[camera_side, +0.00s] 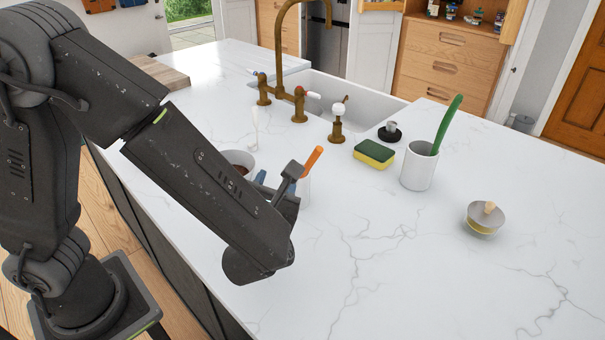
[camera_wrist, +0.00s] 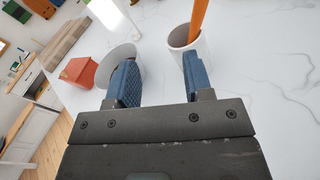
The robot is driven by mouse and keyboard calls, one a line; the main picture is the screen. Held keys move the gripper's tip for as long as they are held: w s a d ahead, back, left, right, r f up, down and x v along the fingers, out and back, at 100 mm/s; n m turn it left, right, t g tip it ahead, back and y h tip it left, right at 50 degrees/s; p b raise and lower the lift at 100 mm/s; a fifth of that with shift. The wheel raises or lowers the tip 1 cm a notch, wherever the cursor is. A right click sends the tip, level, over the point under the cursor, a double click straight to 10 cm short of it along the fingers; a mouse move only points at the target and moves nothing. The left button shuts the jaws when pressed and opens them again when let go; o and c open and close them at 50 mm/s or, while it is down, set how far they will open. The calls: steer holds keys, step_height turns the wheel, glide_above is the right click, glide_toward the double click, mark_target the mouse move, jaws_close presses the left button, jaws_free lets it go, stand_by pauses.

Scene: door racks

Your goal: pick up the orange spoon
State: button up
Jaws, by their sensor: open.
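The orange spoon (camera_side: 313,160) stands tilted in a white cup (camera_side: 305,190), its handle sticking up past the rim. Its lower part is hidden in the cup. In the wrist view the orange spoon (camera_wrist: 198,20) rises from the cup (camera_wrist: 186,41) just beyond my right finger. My gripper (camera_side: 277,181) is low over the counter, in front of the cup and hiding part of it. In the wrist view my gripper (camera_wrist: 160,60) has its two blue fingers apart, with only white counter visible between them.
A white bowl (camera_wrist: 121,52) is close beyond my left finger, beside a red-orange box (camera_wrist: 78,72). A white cup (camera_side: 418,170) with a green utensil (camera_side: 447,125), a sponge (camera_side: 374,153) and a small bowl (camera_side: 485,217) stand further right. The front right counter is clear.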

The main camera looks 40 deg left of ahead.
mark_target(309, 165)
steer(key=w+m, duration=0.1)
steer(key=w, duration=0.3)
steer(key=w+a+m+t+h, duration=0.1)
steer(key=w, duration=0.3)
steer(key=w+m+t, duration=0.1)
steer(key=w, duration=0.2)
steer(key=shift+w+a+f+m+h, duration=0.3)
steer(key=shift+w+a+f+h, duration=0.05)
steer(key=shift+w+a+h, duration=0.05)
jaws_close()
